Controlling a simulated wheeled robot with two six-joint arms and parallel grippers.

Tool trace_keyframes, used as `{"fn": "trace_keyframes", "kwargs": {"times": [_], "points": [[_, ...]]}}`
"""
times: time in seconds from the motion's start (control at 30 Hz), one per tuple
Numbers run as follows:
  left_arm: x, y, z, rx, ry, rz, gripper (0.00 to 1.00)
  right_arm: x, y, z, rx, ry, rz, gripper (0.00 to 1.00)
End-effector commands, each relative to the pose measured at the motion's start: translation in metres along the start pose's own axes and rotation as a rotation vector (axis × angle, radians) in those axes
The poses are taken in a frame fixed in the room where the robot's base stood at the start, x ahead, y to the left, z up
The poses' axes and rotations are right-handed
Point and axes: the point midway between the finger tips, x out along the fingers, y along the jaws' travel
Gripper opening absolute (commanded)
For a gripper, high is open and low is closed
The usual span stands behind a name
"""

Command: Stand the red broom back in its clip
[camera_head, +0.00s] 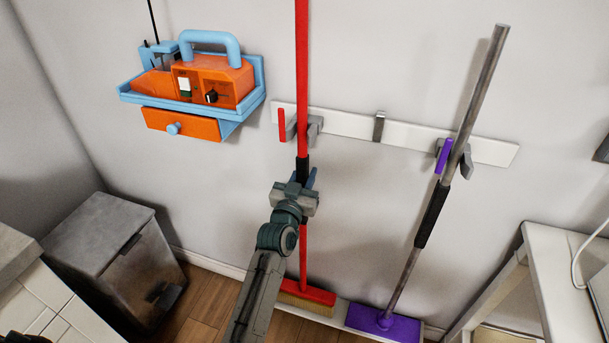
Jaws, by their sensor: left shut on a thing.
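The red broom (302,60) stands nearly upright, its red pole running out of the top of the view. Its red head (308,292) with pale bristles is low by the wall. My left gripper (302,188) is shut on the broom's pole, near the black grip section, and covers part of it. The clip (313,127) on the white wall rail (350,126) has grey jaws and a red tab (282,124). The pole passes in front of or between these jaws; I cannot tell which. My right gripper is not in view.
A purple broom (436,205) leans in a clip at the right of the rail. An orange-and-blue wall shelf with a drawer (181,124) hangs at upper left. A grey bin (118,258) stands at left, a white table (562,262) at right.

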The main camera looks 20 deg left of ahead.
Motion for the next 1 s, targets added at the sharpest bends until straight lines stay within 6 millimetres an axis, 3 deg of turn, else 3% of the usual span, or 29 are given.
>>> {"fn": "trace_keyframes", "kwargs": {"times": [0.93, 0.97, 1.0], "points": [[-0.0006, 0.0, 0.0025, 0.0, 0.003, 0.0, 0.0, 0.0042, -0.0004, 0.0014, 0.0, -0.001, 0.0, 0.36], [-0.0006, 0.0, 0.0026, 0.0, 0.003, 0.0, 0.27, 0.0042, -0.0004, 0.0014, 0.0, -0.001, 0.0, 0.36], [-0.0006, 0.0, 0.0026, 0.0, 0.003, 0.0, 0.35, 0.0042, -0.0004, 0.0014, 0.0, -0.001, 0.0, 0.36]]}}
